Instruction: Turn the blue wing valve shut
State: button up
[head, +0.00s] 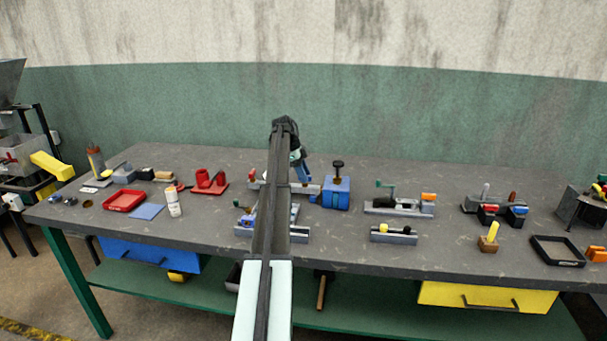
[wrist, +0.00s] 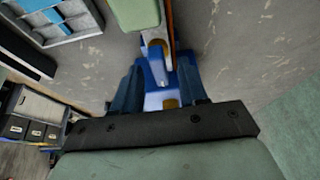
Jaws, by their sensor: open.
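My gripper (head: 301,168) is at the middle of the bench in the head view, its blue fingers pointing down near a low grey fixture (head: 309,189). In the wrist view the two dark blue fingers of my gripper (wrist: 160,72) are apart. A blue part with pale and brass-coloured pieces, seemingly the blue wing valve (wrist: 157,73), shows between them. I cannot tell whether the fingers touch it. Its lower end is hidden by the gripper body, and my arm hides much of this area in the head view.
A blue box with a black knob (head: 336,193) stands just right of my gripper. A grey tray (head: 300,215) sits nearer, partly behind my arm. Red blocks (head: 210,181) and a red tray (head: 124,200) are left. Several fixtures, including one with a green handle (head: 400,206), are right.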

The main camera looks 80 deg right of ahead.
jog(key=shift+c, duration=0.4)
grip_shut()
jog(key=n, duration=0.2)
jog(key=n+h, duration=0.1)
jog(key=shift+a+n+h, duration=0.2)
jog(key=shift+n+h, duration=0.1)
jog(key=shift+n, duration=0.1)
jog(key=n+h, duration=0.1)
jog(key=n, duration=0.1)
jog(key=n+t, duration=0.1)
jog(key=n, duration=0.2)
jog(key=shift+s+a+n+h, duration=0.1)
jog(key=shift+n+h, duration=0.2)
jog(key=shift+h, duration=0.1)
jog(key=n+t, duration=0.1)
jog(key=n, duration=0.3)
jog(key=shift+s+t+h, duration=0.1)
jog(key=shift+t+h, duration=0.3)
jog(key=shift+s+n+t, duration=0.1)
jog(key=shift+n+t, duration=0.7)
jog(key=shift+n, duration=1.5)
